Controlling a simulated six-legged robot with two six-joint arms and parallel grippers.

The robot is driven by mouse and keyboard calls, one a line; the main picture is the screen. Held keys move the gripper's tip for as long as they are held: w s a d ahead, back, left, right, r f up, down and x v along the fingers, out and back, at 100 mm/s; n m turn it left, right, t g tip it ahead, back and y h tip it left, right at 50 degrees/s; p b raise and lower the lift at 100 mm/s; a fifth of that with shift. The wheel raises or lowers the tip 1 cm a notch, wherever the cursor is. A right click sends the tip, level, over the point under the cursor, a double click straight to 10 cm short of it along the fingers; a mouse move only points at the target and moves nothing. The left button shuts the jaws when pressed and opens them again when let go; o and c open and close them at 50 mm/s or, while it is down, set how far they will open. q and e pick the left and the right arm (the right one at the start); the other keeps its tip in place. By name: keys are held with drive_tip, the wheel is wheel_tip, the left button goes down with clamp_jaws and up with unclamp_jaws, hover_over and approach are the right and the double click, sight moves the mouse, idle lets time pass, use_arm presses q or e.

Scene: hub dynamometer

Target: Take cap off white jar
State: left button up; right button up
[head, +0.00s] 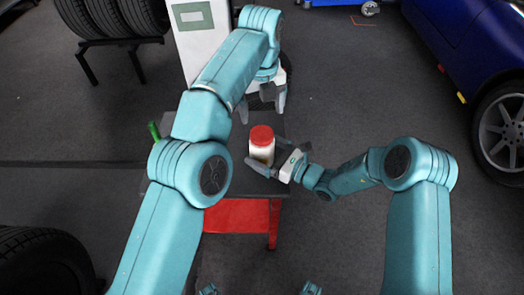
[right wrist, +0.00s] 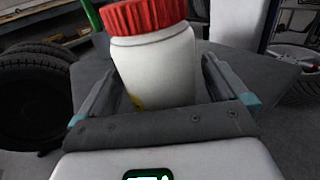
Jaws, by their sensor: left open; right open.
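The white jar (head: 262,153) with its red cap (head: 261,135) on top stands upright on a grey-topped cart (head: 215,188). The jar (right wrist: 155,70) and the ribbed red cap (right wrist: 143,14) fill the middle of the right wrist view. My right gripper (head: 271,158) is open at the jar, with one finger on each side of its body; I cannot tell if the fingers touch it. My left gripper (head: 262,112) is open and empty, pointing down above and behind the jar. The cap sits on the jar.
A green object (head: 154,131) stands at the cart's left edge. A white machine (head: 200,40) is behind the cart. Tyres on a rack (head: 110,20) stand back left, and a blue car (head: 475,45) is at right. The floor between is clear.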

sight(262, 133)
use_arm(q)
drive_tip(key=shift+s, duration=0.1)
use_arm(e)
drive_tip(key=shift+w+a+r, duration=0.1)
drive_tip(key=shift+w+a, duration=0.15)
drive_tip(key=shift+a, duration=0.3)
use_arm(q)
drive_tip(key=shift+f, duration=0.1)
use_arm(e)
drive_tip(key=shift+w, duration=0.15)
drive_tip(key=c, duration=0.4)
clamp_jaws()
use_arm(q)
drive_tip(key=m, duration=0.4)
drive_tip(key=shift+f+m, duration=0.3)
drive_tip(key=shift+f, duration=3.6)
